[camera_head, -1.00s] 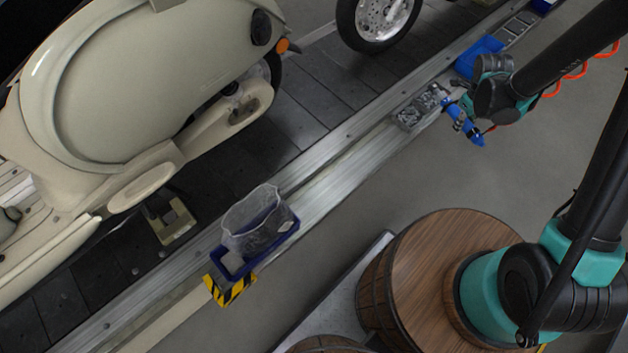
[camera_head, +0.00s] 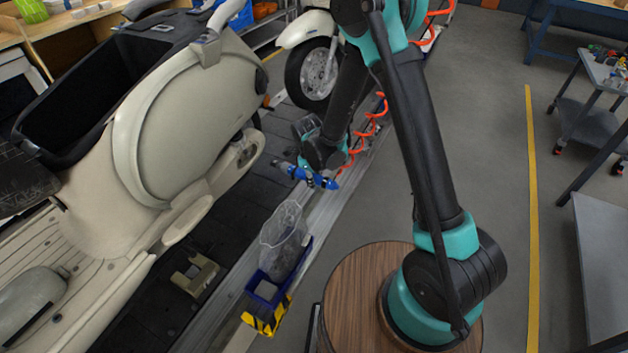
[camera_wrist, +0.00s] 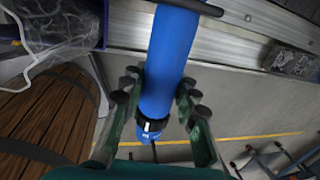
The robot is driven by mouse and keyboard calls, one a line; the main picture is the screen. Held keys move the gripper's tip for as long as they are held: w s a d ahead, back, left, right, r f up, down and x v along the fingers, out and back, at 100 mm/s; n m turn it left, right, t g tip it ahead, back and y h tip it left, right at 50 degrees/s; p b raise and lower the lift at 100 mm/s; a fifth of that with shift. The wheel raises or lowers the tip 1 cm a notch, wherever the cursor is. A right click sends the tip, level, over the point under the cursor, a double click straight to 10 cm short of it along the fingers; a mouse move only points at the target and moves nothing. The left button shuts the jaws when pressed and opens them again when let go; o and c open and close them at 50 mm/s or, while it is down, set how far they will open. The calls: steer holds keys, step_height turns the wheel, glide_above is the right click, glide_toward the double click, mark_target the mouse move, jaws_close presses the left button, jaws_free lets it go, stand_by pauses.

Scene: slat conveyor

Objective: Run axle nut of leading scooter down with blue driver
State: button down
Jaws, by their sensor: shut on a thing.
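The blue driver (camera_head: 308,176) is held by my gripper (camera_head: 316,180) above the conveyor's near rail. In the wrist view the blue driver (camera_wrist: 168,60) runs lengthwise between the two green fingers of my gripper (camera_wrist: 160,92), which are shut on it. I cannot make out an axle nut or the driver's tip clearly.
A blue bin (camera_head: 264,290) with a clear plastic bag (camera_head: 284,240) sits on the near rail, in front of my gripper. A wooden barrel (camera_head: 350,300) stands at the base of my arm. Open floor (camera_head: 480,150) lies to the right, with a trolley (camera_head: 590,120) beyond.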

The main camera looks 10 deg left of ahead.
mark_target(286, 168)
steer(key=shift+s+a, duration=0.2)
steer(key=shift+a, duration=0.75)
steer(key=shift+w+a, duration=0.4)
steer(key=shift+a, duration=0.65)
steer(key=shift+w+a, duration=0.35)
steer(key=shift+a, duration=0.7)
steer(key=shift+w+a, duration=0.4)
steer(key=shift+a, duration=0.65)
steer(key=shift+w+a, duration=0.2)
steer(key=shift+a, duration=0.4)
steer(key=shift+w+a, duration=0.2)
steer(key=shift+a, duration=0.35)
stand_by(0.6)
